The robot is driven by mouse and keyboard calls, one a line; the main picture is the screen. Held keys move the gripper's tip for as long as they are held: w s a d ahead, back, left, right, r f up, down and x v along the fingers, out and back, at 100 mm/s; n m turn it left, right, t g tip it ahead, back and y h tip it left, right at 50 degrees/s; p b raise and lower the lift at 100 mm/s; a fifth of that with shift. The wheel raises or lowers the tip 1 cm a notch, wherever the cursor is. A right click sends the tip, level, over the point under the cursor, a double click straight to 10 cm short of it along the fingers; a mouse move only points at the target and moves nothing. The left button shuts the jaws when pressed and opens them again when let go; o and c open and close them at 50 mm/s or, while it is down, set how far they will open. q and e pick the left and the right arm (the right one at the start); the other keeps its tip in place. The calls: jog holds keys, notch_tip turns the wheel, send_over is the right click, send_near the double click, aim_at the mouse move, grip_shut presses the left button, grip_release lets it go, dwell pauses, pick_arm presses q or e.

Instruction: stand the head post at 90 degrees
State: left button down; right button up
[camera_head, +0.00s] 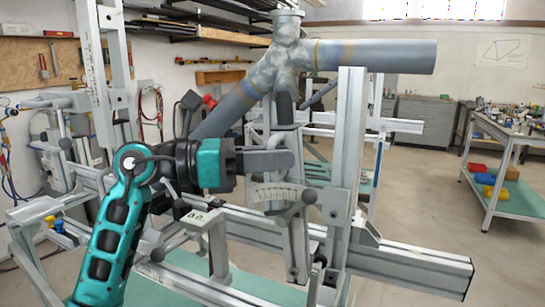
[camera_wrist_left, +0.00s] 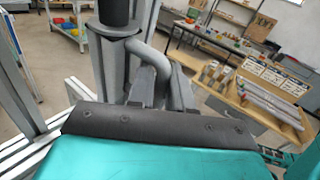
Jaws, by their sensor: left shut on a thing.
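The head post (camera_head: 296,235) is a grey metal upright in the middle of the jig. In the head view it leans slightly, its top a little to the left. A curved angle scale (camera_head: 275,193) sits in front of it, its marks too small to read. In the left wrist view a bent grey rod (camera_wrist_left: 157,62) and a black grip (camera_wrist_left: 113,12) show beyond the gripper body. My right gripper is not in view.
A grey tube joint (camera_head: 285,62) stands above the post, with a thick tube (camera_head: 385,56) running right. A tall aluminium upright (camera_head: 346,150) stands close right of my gripper. A long rail (camera_head: 410,265) crosses below. A cart (camera_head: 510,190) with coloured boxes stands far right.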

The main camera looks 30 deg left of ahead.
pick_arm(q)
jog(key=shift+d, duration=0.1)
jog(key=shift+d+r+p, duration=0.2)
jog(key=shift+d+p, duration=0.15)
jog(key=shift+p, duration=0.05)
jog(key=shift+d+f+m+g+y+p, duration=0.15)
jog(key=shift+d+m+g+y+p, duration=0.25)
jog(key=shift+d, duration=0.6)
jog(key=c, duration=1.4)
grip_release()
jog(key=shift+c, duration=0.2)
jog(key=shift+o, duration=1.4)
jog(key=shift+w+d, duration=0.1)
jog(key=shift+d, duration=0.1)
jog(key=shift+a, duration=0.1)
